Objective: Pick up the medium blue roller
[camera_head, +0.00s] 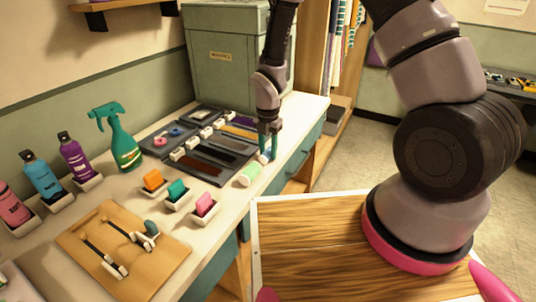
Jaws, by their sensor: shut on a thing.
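The blue roller (265,156) is small and lies at the right edge of the counter, partly hidden by my gripper. My gripper (268,153) points down at it with its teal fingers shut around it, low at counter height. I cannot tell whether the roller is clear of the surface. A light green roller (249,175) with a pale end lies just in front, nearer the camera.
Dark trays (206,158) lie left of my gripper. Orange (153,180), teal (177,191) and pink (204,205) blocks sit in white holders. A teal spray bottle (117,140) and several bottles line the wall. A green cabinet (228,60) stands behind.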

